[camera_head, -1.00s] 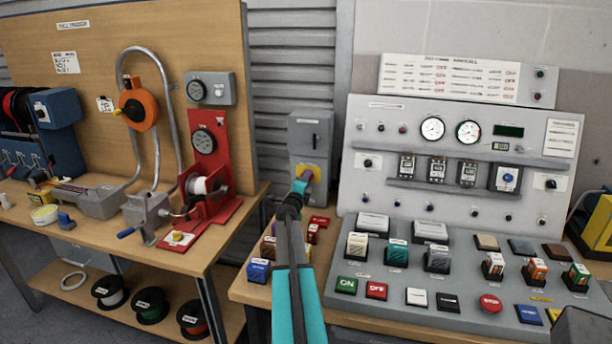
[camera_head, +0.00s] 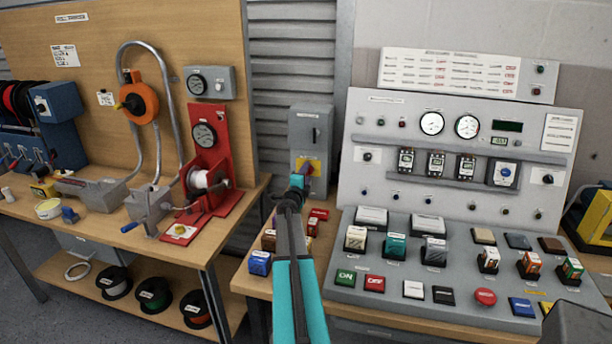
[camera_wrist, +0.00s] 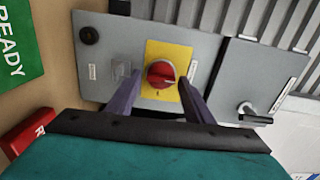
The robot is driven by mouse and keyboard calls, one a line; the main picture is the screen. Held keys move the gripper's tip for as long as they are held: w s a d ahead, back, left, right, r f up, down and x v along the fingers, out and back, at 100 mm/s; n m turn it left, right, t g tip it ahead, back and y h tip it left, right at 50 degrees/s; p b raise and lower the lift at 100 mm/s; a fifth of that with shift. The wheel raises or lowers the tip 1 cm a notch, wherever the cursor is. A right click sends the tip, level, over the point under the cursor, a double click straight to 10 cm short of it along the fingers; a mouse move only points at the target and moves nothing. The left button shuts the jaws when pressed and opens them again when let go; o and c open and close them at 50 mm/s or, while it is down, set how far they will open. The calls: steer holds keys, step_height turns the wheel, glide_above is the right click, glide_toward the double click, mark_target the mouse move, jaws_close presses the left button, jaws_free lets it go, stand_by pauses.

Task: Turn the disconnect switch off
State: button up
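The disconnect switch is a red rotary knob (camera_wrist: 161,74) on a yellow plate (camera_wrist: 168,52), on the front of a grey box (camera_head: 310,128). In the head view the yellow plate (camera_head: 316,165) is low on the box, and my arm partly covers it. My gripper (camera_wrist: 154,84) is open in the wrist view, with one purple finger on each side of the knob. The fingertips are close to the plate. I cannot tell whether either finger touches the knob. In the head view my gripper is mostly hidden behind my arm.
A black lever handle (camera_wrist: 252,112) sits on the grey panel to the right in the wrist view. Small coloured blocks (camera_head: 260,262) lie on the bench below the box. The control console (camera_head: 450,260) stands close to the right, a red winch stand (camera_head: 208,160) to the left.

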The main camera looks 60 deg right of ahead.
steer(key=shift+o, duration=0.5)
steer(key=shift+a, duration=0.1)
steer(key=b+v, duration=0.2)
steer(key=v, duration=1.1)
steer(key=shift+a, duration=0.3)
steer(key=shift+s, duration=0.1)
steer(key=shift+r, duration=0.2)
